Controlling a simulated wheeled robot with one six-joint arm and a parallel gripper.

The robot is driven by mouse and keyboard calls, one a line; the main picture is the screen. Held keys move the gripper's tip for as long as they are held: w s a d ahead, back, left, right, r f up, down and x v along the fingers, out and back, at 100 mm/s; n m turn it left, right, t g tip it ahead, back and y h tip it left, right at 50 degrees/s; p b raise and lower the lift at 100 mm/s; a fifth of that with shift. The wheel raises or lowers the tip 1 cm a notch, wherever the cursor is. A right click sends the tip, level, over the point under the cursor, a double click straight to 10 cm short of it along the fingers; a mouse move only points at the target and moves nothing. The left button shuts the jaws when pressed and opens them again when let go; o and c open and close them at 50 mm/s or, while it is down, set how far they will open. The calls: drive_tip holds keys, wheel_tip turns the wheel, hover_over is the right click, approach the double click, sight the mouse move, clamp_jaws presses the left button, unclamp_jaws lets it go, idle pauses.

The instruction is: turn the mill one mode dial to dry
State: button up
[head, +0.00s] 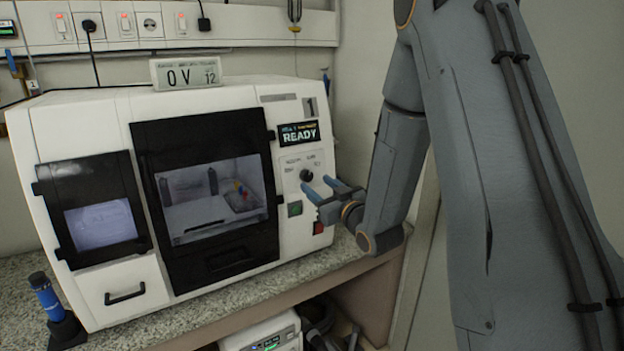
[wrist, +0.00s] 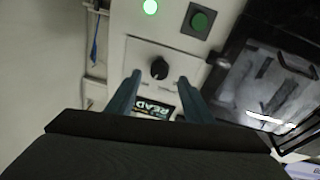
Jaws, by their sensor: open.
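The mill (head: 100,105) is a white machine marked 1, and its small screen (head: 299,135) reads READY. Its mode dial (head: 306,175) is a round black knob on the white control panel below the screen. The dial also shows in the wrist view (wrist: 159,69), where the panel appears upside down; its small labels are too blurred to read. My gripper (head: 316,184) is open and empty, in front of the panel close to the dial. In the wrist view my fingertips (wrist: 160,79) lie to either side of the dial, apart from it, and the dial shows between and beyond them.
A green button (head: 295,208) and a red control (head: 318,228) sit below the dial. The dark-framed window door (head: 205,245) is left of the panel. A sign (head: 186,73) stands on top. A blue-handled tool (head: 47,297) stands on the counter at left.

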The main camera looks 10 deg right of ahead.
sight(308, 178)
drive_tip(key=shift+p+x, duration=0.6)
drive_tip(key=shift+x, duration=1.65)
drive_tip(key=c, duration=1)
